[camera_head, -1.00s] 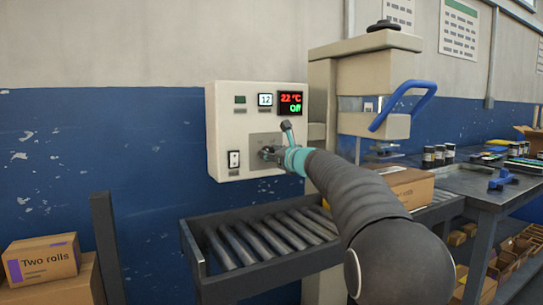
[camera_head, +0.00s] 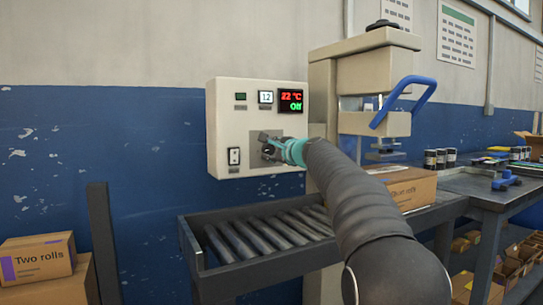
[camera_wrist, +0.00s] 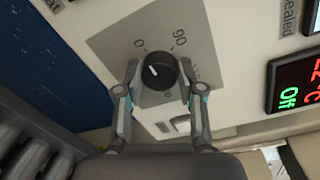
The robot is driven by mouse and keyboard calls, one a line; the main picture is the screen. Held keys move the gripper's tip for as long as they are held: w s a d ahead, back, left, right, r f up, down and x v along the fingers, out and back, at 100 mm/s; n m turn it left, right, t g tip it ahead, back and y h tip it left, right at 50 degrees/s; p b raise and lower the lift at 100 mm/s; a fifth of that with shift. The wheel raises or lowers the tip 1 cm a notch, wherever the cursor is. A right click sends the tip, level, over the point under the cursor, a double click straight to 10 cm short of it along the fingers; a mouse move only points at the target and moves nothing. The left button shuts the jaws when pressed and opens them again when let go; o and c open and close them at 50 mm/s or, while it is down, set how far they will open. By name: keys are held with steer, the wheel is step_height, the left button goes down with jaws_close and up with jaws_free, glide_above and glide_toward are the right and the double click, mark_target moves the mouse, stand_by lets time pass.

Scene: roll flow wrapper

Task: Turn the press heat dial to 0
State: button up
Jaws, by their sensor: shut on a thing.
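The heat dial is a black round knob (camera_wrist: 160,71) on a grey plate (camera_wrist: 110,42) in the wrist view. Its white mark lies on the left side of the knob, and the printed 0 is up and left of the knob. A 90 is printed up and right. My gripper (camera_wrist: 160,66) has one finger on each side of the knob and is shut on it. In the head view my gripper (camera_head: 268,146) is at the panel's plate and mostly hides the dial. The display (camera_head: 291,99) reads 22 °C in red and Off in green.
The cream control box (camera_head: 220,125) also carries a rocker switch (camera_head: 234,157) and a small counter reading 12 (camera_head: 265,97). A roller conveyor (camera_head: 262,238) runs below. The press with its blue handle (camera_head: 405,103) stands to the right, near a cardboard box (camera_head: 410,190).

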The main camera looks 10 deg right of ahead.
steer(key=shift+n+b, duration=0.45)
steer(key=shift+n, duration=0.55)
steer(key=o, duration=1.1)
steer(key=shift+o, duration=0.2)
steer(key=shift+s, duration=0.1)
steer(key=v, duration=1.1)
steer(key=shift+s, duration=0.45)
steer(key=shift+r, duration=0.1)
